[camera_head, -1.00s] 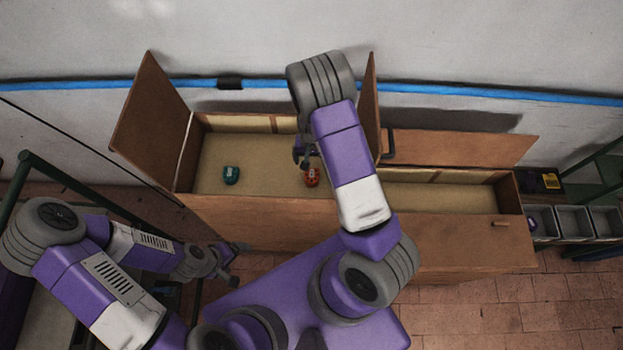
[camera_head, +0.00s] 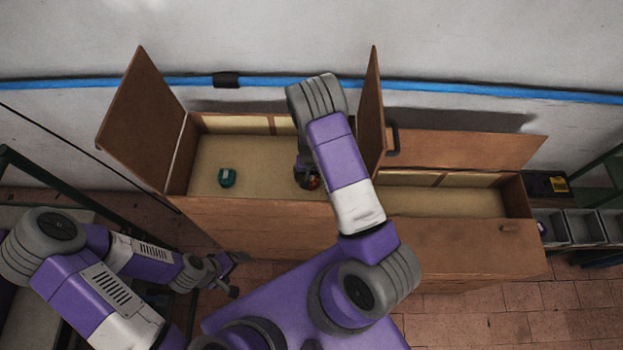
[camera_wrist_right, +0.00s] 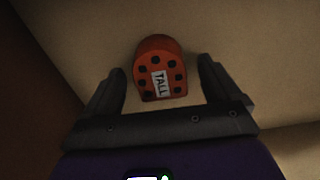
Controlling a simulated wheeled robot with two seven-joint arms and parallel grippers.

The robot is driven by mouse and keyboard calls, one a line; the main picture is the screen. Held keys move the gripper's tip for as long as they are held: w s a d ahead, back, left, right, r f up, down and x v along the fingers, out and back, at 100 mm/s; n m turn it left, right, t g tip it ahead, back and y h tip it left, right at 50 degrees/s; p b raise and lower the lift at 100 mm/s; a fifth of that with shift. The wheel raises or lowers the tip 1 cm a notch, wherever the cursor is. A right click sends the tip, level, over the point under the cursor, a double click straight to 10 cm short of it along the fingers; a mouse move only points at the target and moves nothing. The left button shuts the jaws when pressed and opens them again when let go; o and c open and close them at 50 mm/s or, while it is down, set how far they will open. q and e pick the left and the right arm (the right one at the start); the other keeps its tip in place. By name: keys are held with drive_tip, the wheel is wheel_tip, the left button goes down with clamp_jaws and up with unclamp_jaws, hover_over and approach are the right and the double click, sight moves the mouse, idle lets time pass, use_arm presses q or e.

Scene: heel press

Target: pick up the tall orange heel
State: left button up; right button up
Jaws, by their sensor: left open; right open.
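The orange heel (camera_wrist_right: 160,62) lies on the cabinet floor with its label "TALL" showing. It has a rounded end and dark round holes around the label. In the head view only a small part of the heel (camera_head: 315,183) shows beside my right gripper (camera_head: 303,180). In the right wrist view my right gripper (camera_wrist_right: 165,85) is open, with the heel in line with the gap between its fingers, mostly beyond the tips. My left gripper (camera_head: 238,272) is open and empty, outside the cabinet at the lower left.
A teal heel (camera_head: 227,177) lies in the left compartment (camera_head: 250,160), left of the orange one. Raised doors (camera_head: 143,115) and (camera_head: 372,115) flank this compartment. The right compartment (camera_head: 445,203) looks empty. Grey bins (camera_head: 580,226) stand at the far right.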

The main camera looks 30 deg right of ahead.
drive_tip(key=shift+f, duration=0.5)
drive_tip(key=c, duration=1.2)
